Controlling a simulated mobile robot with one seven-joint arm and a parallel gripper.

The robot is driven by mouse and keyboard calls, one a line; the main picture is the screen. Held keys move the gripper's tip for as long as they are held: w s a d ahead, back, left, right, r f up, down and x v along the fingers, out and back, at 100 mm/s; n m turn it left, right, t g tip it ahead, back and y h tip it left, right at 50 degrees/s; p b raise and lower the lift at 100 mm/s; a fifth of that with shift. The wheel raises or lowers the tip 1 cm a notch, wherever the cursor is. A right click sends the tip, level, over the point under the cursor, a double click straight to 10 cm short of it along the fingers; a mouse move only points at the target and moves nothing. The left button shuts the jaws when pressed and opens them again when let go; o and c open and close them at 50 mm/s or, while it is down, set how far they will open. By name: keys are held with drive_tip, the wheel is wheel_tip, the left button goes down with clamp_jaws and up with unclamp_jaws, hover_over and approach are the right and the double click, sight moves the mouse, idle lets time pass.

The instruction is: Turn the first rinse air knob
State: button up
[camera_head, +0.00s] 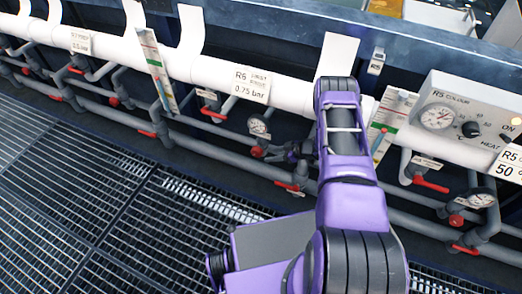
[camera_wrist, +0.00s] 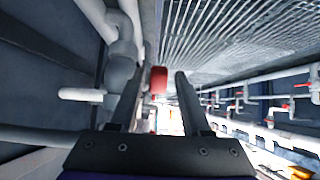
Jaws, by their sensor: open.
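The white pipe carries a label (camera_head: 248,85) reading R6 with 0.75 bar; its smaller words are hard to read. Below it are a round pressure gauge (camera_head: 258,125) and a small red knob (camera_head: 257,152) on grey pipework. My gripper (camera_head: 274,155) is low by the pipes, just right of this knob, partly hidden by my purple arm. In the wrist view my gripper (camera_wrist: 160,90) is open, with its two dark fingers apart. A red knob (camera_wrist: 158,79) shows between the fingertips, nearer the left finger; I cannot tell whether they touch.
An R5 heater box (camera_head: 462,120) with a dial stands at the right, above another gauge (camera_head: 482,197) and red-handled valves (camera_head: 431,185). More red-handled pipes run left. A green-and-white level strip (camera_head: 158,70) stands left of the label. The grated floor (camera_head: 100,185) is clear.

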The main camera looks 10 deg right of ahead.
drive_tip(key=s+d, duration=0.1)
drive_tip(key=d, duration=0.1)
drive_tip(key=s+d, duration=0.2)
drive_tip(key=shift+d, duration=0.2)
idle(0.4)
